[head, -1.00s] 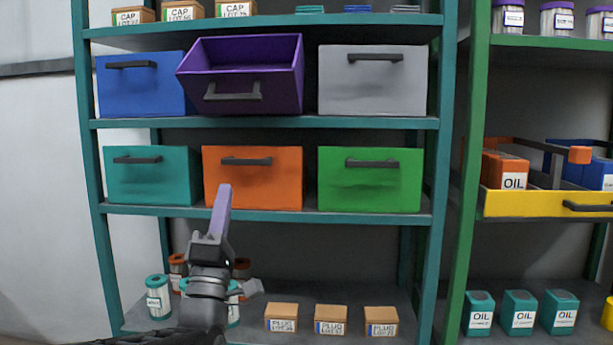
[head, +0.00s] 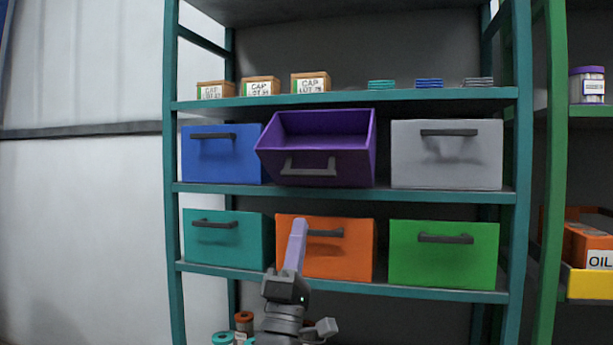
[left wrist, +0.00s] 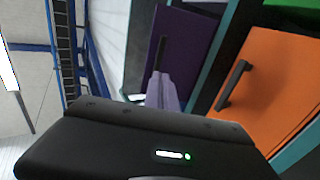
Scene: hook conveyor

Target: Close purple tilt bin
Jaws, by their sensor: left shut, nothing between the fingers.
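The purple tilt bin (head: 330,150) sits on the upper bin shelf between a blue bin and a grey bin. It is tipped forward and open, its inside showing at the top and its dark handle (head: 308,168) on the front. In the left wrist view the purple bin (left wrist: 180,55) shows behind the fingers. My left gripper (head: 299,224) is shut and empty, pointing up in front of the orange bin, below the purple bin. Its lilac fingers also show in the left wrist view (left wrist: 162,80). My right gripper is not in view.
The blue bin (head: 218,153), grey bin (head: 447,155), teal bin (head: 222,240), orange bin (head: 350,255) and green bin (head: 443,258) are closed. Cap boxes (head: 258,87) stand on the shelf above. A green rack post (head: 552,200) stands at right.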

